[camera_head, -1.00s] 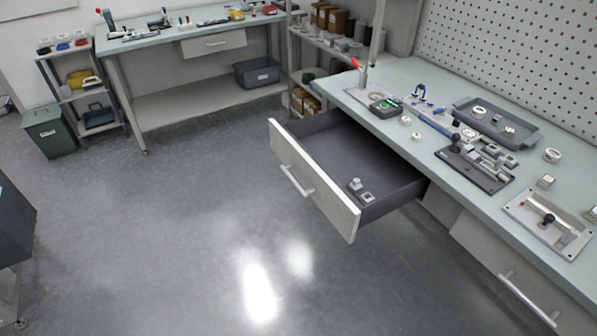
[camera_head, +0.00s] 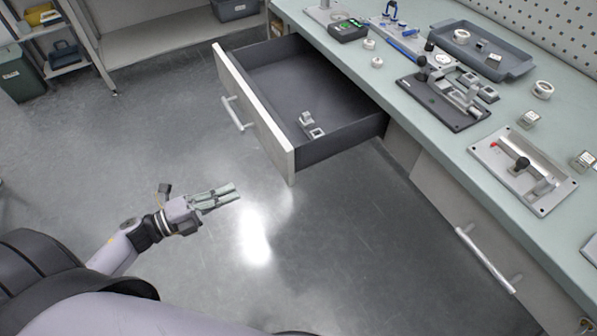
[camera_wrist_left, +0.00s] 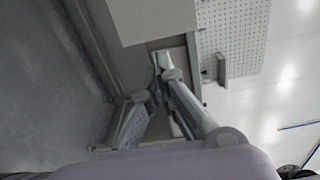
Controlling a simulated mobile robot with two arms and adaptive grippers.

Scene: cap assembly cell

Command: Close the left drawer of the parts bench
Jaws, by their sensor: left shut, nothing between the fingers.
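The left drawer (camera_head: 255,112) of the parts bench stands pulled well out in the head view, with its white front and bar handle (camera_head: 233,113) facing left. Two small grey metal parts (camera_head: 310,124) lie inside it near the front right corner. My left gripper (camera_head: 237,191) is below and left of the drawer front, over the floor, apart from it. Its fingers are shut and empty. In the left wrist view the fingers (camera_wrist_left: 158,62) show close up, with a pale panel beyond them. My right gripper is not in view.
The bench top (camera_head: 400,120) carries a grey tray (camera_head: 505,62), fixtures and loose rings. The right drawer, with its handle (camera_head: 486,260), looks shut. A second bench with a lower shelf (camera_head: 165,35) stands at the back left. The floor left of the open drawer is clear.

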